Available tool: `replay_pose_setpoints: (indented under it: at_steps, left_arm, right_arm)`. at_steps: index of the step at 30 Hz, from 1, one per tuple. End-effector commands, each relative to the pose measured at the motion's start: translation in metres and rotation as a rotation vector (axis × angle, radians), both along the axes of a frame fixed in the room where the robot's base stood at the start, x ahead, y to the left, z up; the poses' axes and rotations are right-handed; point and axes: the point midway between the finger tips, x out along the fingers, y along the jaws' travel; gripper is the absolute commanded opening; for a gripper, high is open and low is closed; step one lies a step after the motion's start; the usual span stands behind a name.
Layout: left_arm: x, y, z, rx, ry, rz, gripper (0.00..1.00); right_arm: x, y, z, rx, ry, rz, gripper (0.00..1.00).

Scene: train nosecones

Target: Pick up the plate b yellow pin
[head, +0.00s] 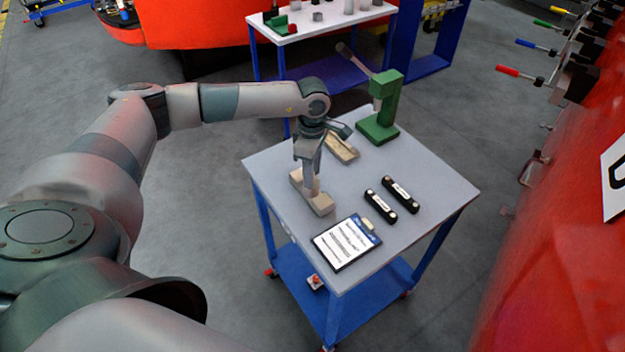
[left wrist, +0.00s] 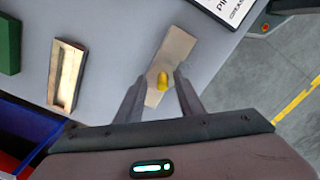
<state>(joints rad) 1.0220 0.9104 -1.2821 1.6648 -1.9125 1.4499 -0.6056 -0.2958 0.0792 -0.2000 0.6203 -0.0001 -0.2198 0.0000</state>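A yellow pin (left wrist: 163,81) stands up from a flat beige plate (left wrist: 172,55) in the left wrist view. The same plate (head: 319,206) lies on the grey tabletop in the head view, where I cannot make out the pin behind my gripper. My left gripper (head: 311,188) points down over this plate. In the left wrist view its two fingers (left wrist: 160,78) are apart, one on each side of the pin, with gaps on both sides. It holds nothing. I cannot read a letter on the plate. My right gripper is in neither view.
A second beige plate (head: 343,149) lies behind the gripper, near a green press (head: 379,122). Two black bars (head: 400,195) and a clipboard (head: 346,243) lie to the right and front on the table (head: 440,190). A red train body (head: 560,230) stands at the right.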

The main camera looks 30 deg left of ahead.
Motion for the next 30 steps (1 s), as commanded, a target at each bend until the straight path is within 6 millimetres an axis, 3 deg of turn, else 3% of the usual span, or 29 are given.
replay_pose_setpoints:
  at_steps: [15,19,20,30]
  left_arm:
    - [0.0,0.0,-0.001,0.0,0.0,0.0,0.34]
    - [0.0,0.0,-0.001,0.0,0.0,0.0,0.03]
    - [0.0,0.0,-0.001,0.0,0.0,0.0,0.0]
    - [0.0,0.0,0.0,-0.001,-0.001,0.0,0.0]
  right_arm:
    - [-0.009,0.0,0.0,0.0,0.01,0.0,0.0]
    - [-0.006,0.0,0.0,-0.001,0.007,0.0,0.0]
    - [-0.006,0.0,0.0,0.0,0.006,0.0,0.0]
    - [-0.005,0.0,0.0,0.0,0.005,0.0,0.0]
